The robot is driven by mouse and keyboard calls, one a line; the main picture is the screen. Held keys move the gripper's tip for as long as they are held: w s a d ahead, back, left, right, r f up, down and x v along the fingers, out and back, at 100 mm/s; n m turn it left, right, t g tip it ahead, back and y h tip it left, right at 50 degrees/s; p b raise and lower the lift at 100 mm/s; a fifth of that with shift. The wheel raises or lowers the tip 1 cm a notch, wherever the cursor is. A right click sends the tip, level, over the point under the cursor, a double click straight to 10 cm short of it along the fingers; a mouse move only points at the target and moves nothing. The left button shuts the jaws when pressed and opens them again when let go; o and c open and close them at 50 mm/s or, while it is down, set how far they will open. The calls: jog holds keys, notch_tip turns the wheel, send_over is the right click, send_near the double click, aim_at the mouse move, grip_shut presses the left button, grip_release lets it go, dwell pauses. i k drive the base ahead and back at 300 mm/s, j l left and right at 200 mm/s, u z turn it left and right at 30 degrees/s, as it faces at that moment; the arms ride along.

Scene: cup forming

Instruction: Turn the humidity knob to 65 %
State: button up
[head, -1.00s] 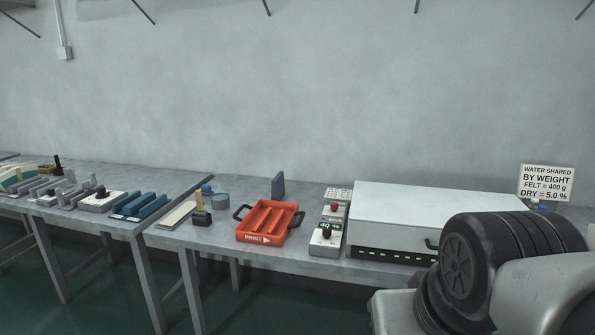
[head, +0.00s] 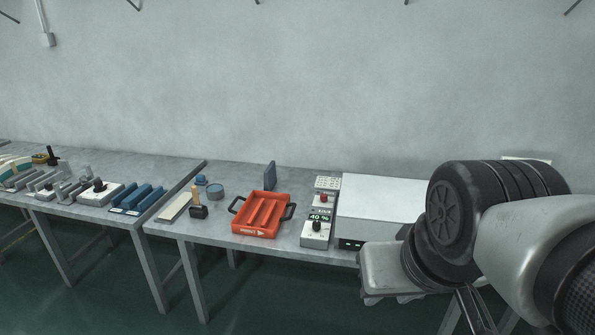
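The control box (head: 314,241) stands on the table to the left of a white box. Its small green display (head: 320,216) reads 40 %. A black knob (head: 317,226) sits just below the display, and its pointer is too small to read. A red knob or button (head: 323,198) sits further back on the same unit. My arm fills the right side of the head view, apart from the knob. I cannot make out my gripper's fingertips.
The white box (head: 380,207) is partly hidden by my arm. A red tray (head: 262,232) with handles lies left of the control box. A wooden-handled tool (head: 198,205), a grey-blue round container (head: 215,191) and blue blocks (head: 150,199) lie further left. Bare tabletop shows in front.

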aim_at(316, 224)
jog(key=i+j+z, duration=0.5)
jog(key=i, duration=0.25)
jog(key=i+j+z, duration=0.5)
jog(key=j, duration=0.35)
jog(key=i, duration=0.1)
